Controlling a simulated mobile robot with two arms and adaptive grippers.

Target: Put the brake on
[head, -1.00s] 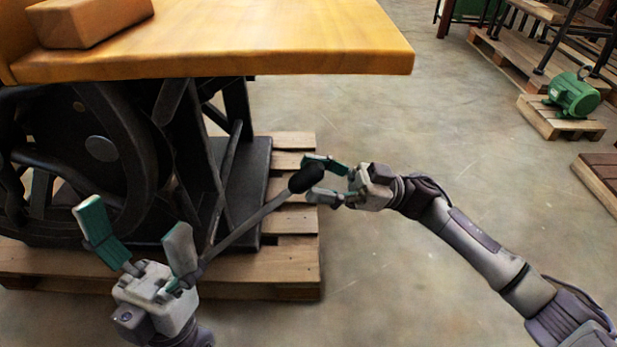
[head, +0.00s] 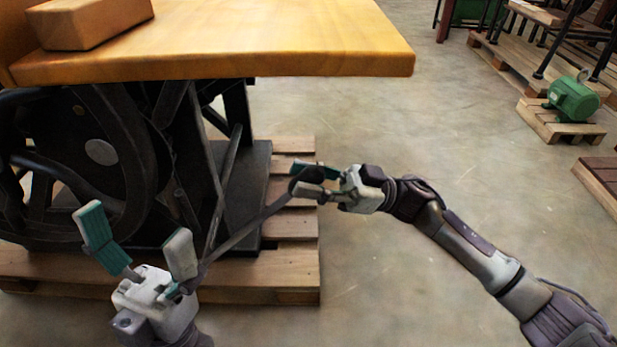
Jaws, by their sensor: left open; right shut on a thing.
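The brake lever is a dark rod (head: 245,230) that slopes up to the right from near my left gripper, in front of the black press frame. Its black knob (head: 298,184) is at the upper right end. My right gripper (head: 312,180) is shut on the knob, with its fingers covering much of it. My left gripper (head: 135,245) is open and empty at the lower left, fingers pointing up, in front of the press. The lever's lower end is hidden behind my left gripper.
The press has a large black flywheel (head: 100,150) and a wooden top (head: 230,60) with a wooden block (head: 88,22) on it. It stands on a pallet (head: 290,262). A green motor (head: 573,98) sits on a small pallet at right. The concrete floor between is clear.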

